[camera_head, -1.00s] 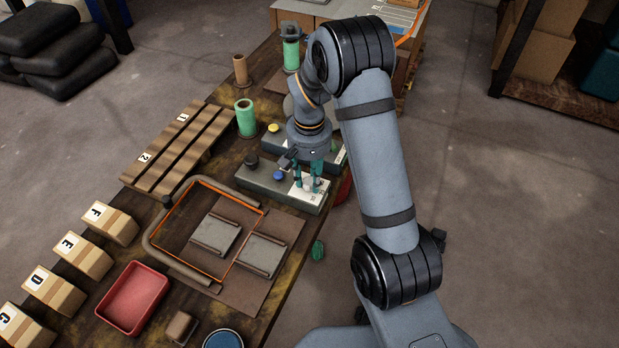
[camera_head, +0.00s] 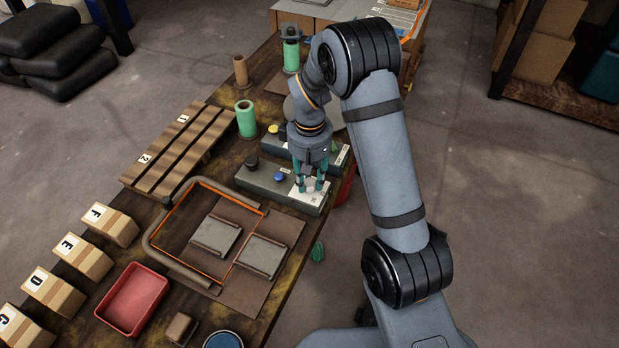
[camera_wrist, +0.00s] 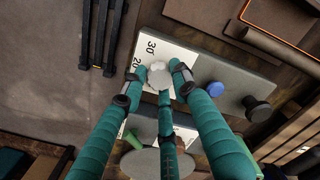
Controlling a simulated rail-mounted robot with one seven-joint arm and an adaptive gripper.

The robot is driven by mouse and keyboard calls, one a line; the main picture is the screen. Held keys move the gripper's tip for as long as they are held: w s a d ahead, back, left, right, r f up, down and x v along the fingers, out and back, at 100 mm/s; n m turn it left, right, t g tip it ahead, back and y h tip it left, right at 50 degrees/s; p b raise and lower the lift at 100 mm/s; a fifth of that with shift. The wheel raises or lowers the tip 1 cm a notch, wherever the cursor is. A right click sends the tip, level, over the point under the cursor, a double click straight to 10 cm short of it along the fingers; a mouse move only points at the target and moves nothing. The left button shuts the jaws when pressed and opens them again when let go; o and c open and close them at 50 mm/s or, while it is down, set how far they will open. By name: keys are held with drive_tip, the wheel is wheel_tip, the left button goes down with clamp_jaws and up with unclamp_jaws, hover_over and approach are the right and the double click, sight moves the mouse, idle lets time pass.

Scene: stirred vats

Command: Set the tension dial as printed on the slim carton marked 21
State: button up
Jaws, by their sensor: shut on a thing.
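A grey control box (camera_head: 262,186) lies on the bench, with a white scale plate at its right end. In the wrist view the white plate (camera_wrist: 178,56) shows the printed numbers 30 and 20. A pale round dial knob (camera_wrist: 160,78) sits on this plate. My gripper (camera_wrist: 160,80) has its teal fingers closed around the knob; it also shows in the head view (camera_head: 311,184), pointing down at the plate. The fingers hide part of the scale and any pointer, so the setting cannot be read. I cannot make out a slim carton marked 21.
The box also carries a blue button (camera_wrist: 216,89) and a black knob (camera_wrist: 257,108). A similar box with a yellow button (camera_head: 274,128) stands just behind. An orange-edged frame (camera_head: 165,235), a red tray (camera_head: 132,298) and lettered cartons (camera_head: 83,256) lie to the left.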

sight(310, 183)
drive_tip(key=shift+s+d+f, duration=0.1)
drive_tip(key=shift+s, duration=0.2)
drive_tip(key=o, duration=0.9)
drive_tip(key=shift+o, duration=1.2)
drive_tip(key=shift+w, duration=0.15)
drive_tip(key=shift+w+r, duration=0.1)
drive_tip(key=shift+r, duration=0.55)
wheel_tip(310, 183, up, 11)
wheel_tip(310, 183, down, 12)
drive_tip(key=shift+f, duration=0.1)
